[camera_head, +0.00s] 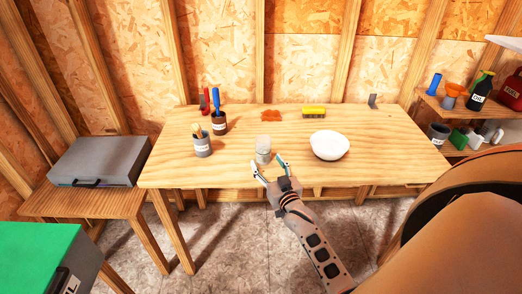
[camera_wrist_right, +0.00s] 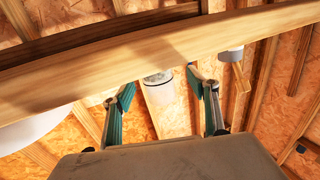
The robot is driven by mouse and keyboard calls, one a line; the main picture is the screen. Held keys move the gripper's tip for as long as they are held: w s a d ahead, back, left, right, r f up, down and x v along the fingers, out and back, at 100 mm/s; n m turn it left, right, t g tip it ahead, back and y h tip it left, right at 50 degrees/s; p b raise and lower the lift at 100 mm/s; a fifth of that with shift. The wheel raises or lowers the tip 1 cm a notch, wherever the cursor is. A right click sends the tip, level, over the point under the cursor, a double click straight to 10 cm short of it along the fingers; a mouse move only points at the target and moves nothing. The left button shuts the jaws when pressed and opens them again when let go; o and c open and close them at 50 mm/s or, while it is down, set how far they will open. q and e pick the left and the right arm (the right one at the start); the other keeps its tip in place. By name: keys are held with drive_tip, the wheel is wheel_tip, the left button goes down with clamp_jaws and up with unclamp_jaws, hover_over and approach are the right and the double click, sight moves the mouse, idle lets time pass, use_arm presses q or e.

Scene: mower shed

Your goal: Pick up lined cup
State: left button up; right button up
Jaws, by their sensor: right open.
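A pale grey-white cup (camera_head: 263,144), the likeliest lined cup, stands upright near the front edge of the wooden table (camera_head: 175,165). Any lines on it are too small to make out. My right gripper (camera_head: 268,166) is open and empty at the table's front edge, just in front of the cup, its fingers pointing at it. In the right wrist view the cup (camera_wrist_right: 158,79) shows beyond and between the two spread fingertips (camera_wrist_right: 161,84), apart from them as far as I can see. My left gripper is not in view.
A white bowl (camera_head: 329,145) stands right of the cup. A yellow brush (camera_head: 314,112) and orange cloth (camera_head: 271,115) lie behind. The table's front edge is close to my gripper.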

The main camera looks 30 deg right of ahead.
sight(266, 156)
drive_tip(key=x, duration=0.6)
drive_tip(key=shift+w+d+r, duration=0.1)
drive_tip(key=shift+d+r, duration=0.05)
drive_tip(key=shift+d, duration=0.25)
drive_tip(key=shift+c, duration=0.4)
drive_tip(key=c, duration=1.2)
